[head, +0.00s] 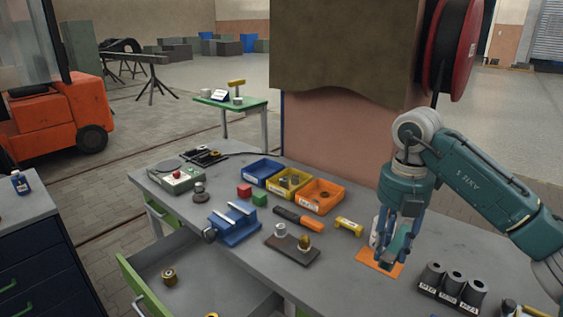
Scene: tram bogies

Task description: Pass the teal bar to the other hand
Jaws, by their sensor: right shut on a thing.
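My right gripper (390,254) points down over the orange mat (367,257) at the right of the grey workbench. It is shut on a teal bar (399,242), which shows between its fingers. The fingers hide much of the bar, and their similar teal colour blurs its outline. I cannot tell whether the bar still touches the mat. My left gripper is not in view.
A yellow block (349,226), a screwdriver (298,218) and a brown fixture board (292,247) lie left of the gripper. Dark labelled cylinders (452,287) stand at right. A blue vise (235,225) and small bins (323,196) sit further left. A drawer (200,285) is open.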

